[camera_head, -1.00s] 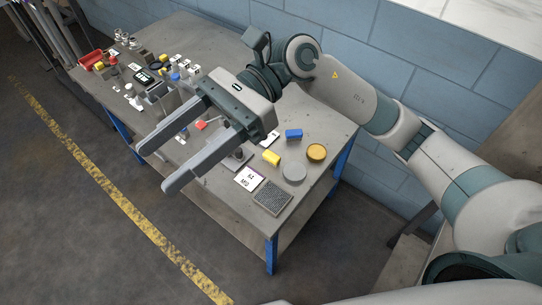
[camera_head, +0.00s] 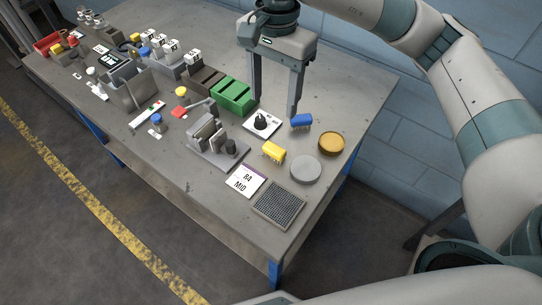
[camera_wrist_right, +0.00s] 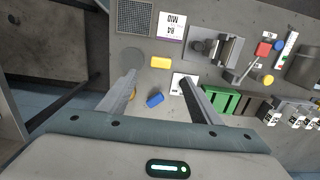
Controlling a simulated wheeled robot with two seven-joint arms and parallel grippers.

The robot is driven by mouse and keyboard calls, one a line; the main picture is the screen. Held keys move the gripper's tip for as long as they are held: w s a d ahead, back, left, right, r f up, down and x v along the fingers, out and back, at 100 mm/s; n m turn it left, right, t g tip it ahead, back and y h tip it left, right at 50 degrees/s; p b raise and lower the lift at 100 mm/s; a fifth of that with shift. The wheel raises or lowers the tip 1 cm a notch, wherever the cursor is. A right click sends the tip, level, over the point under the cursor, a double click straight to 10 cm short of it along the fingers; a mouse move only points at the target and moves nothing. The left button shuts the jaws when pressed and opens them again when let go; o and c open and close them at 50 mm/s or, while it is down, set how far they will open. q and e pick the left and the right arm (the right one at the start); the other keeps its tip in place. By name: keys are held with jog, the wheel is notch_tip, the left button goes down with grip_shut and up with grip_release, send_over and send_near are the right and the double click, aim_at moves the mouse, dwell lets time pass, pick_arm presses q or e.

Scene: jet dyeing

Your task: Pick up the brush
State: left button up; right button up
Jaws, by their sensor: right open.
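Two small brush-like blocks lie on the grey workbench (camera_head: 215,225): a blue one (camera_head: 301,120) and a yellow one (camera_head: 273,151), both with what look like bristles below. My right gripper (camera_head: 273,110) points down over the bench, open and empty. In the head view its right fingertip is close to the blue block's left side; contact cannot be told. In the right wrist view the blue block (camera_wrist_right: 155,100) shows between the two spread fingers (camera_wrist_right: 158,78), and the yellow block (camera_wrist_right: 161,62) lies beyond the fingertips. My left gripper is out of view.
A card with a black knob (camera_head: 262,122) and green blocks (camera_head: 233,95) lie close to the fingers. An amber disc (camera_head: 331,141), a grey disc (camera_head: 306,169), a labelled card (camera_head: 245,180) and a mesh pad (camera_head: 279,205) lie nearer the bench corner. Several containers crowd the left.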

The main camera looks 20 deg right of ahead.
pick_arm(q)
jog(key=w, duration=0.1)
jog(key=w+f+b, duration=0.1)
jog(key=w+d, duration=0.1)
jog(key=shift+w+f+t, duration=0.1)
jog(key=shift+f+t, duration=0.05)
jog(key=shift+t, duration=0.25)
pick_arm(e)
jog(key=shift+w+d+f, duration=0.15)
jog(key=shift+w+f, duration=0.2)
jog(key=shift+f, duration=0.25)
jog(key=shift+w+d+f, duration=0.15)
jog(key=shift+w+f, duration=0.2)
jog(key=shift+f, duration=0.2)
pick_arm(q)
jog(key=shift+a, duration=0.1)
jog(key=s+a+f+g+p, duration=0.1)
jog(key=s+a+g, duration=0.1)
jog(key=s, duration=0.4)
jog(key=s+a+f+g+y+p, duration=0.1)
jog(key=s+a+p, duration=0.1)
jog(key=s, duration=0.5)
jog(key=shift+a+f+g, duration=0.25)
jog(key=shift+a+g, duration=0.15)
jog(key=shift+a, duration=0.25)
pick_arm(e)
send_over(274, 148)
notch_tip(274, 148, down, 12)
jog(key=shift+f, duration=0.15)
